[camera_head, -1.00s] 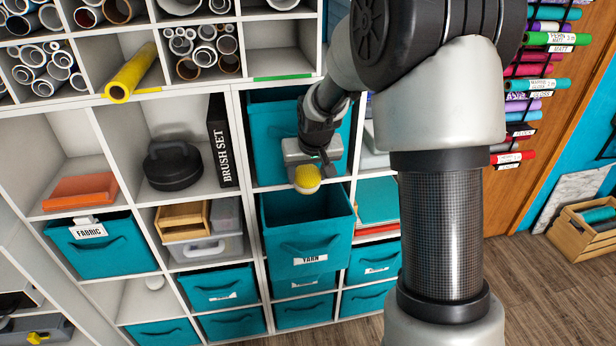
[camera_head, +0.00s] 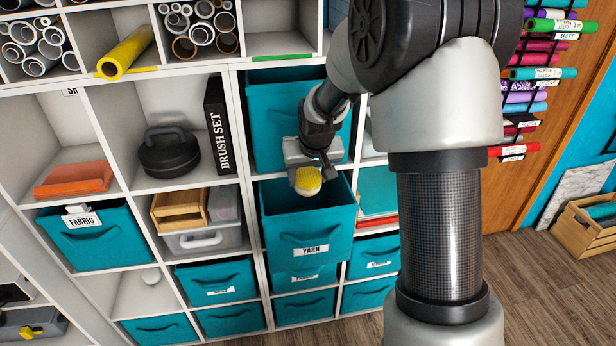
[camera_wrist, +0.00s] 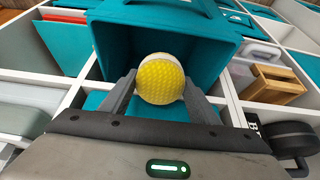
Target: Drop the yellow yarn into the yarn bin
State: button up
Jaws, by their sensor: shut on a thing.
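The yellow yarn (camera_head: 308,181) is a round yellow and white ball. My gripper (camera_head: 306,176) is shut on it, with one finger on each side in the wrist view (camera_wrist: 160,88). The yarn bin (camera_head: 308,236) is a teal fabric bin labelled YARN, pulled partly out of the shelf with its top open. In the head view the ball shows just above the bin's opening, near its back part. In the wrist view the bin (camera_wrist: 215,45) is behind the ball. The bin's floor is mostly hidden.
Another teal bin (camera_head: 285,115) fills the cubby above, behind my wrist. A wooden box (camera_head: 180,208) and a grey container sit in the cubby to the left. A FABRIC bin (camera_head: 95,238) stands farther left. White shelf dividers surround the yarn bin.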

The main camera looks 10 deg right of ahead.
dwell(0.4)
jog(key=o, duration=1.1)
jog(key=shift+o, duration=0.2)
jog(key=shift+r, duration=0.1)
jog(key=shift+r+p, duration=3.25)
jog(key=shift+r, duration=1.7)
